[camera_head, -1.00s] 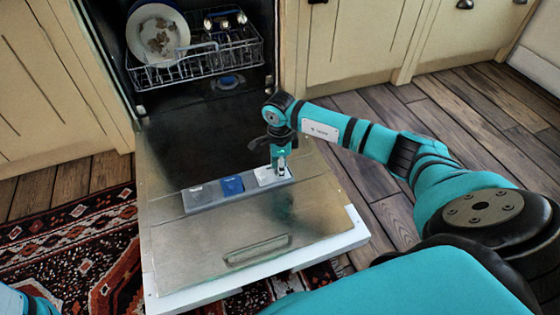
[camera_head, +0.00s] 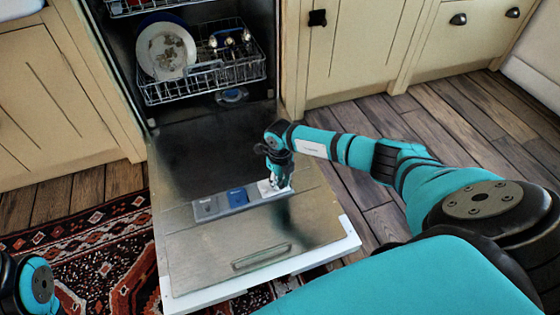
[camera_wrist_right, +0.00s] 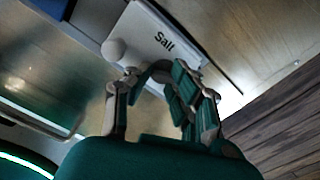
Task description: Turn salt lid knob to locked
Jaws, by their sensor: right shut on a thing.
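The white salt lid (camera_head: 264,186) is at the right end of a row of dispenser lids on the lowered dishwasher door. In the right wrist view the lid (camera_wrist_right: 143,31) carries the word "Salt", with a rounded white knob (camera_wrist_right: 115,49) at its left side. My right gripper (camera_head: 274,184) is down at the lid and shut on the salt lid knob. In the right wrist view its fingers (camera_wrist_right: 155,83) reach the lid's near edge and hide part of it. The exact finger contact is hard to see. My left gripper is out of view.
A blue lid (camera_head: 238,197) and a grey lid (camera_head: 206,207) sit left of the salt lid. The dishwasher door (camera_head: 225,258) lies open. A lower rack (camera_head: 205,85) with a plate (camera_head: 165,50) stands inside. A patterned rug (camera_head: 100,255) lies left.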

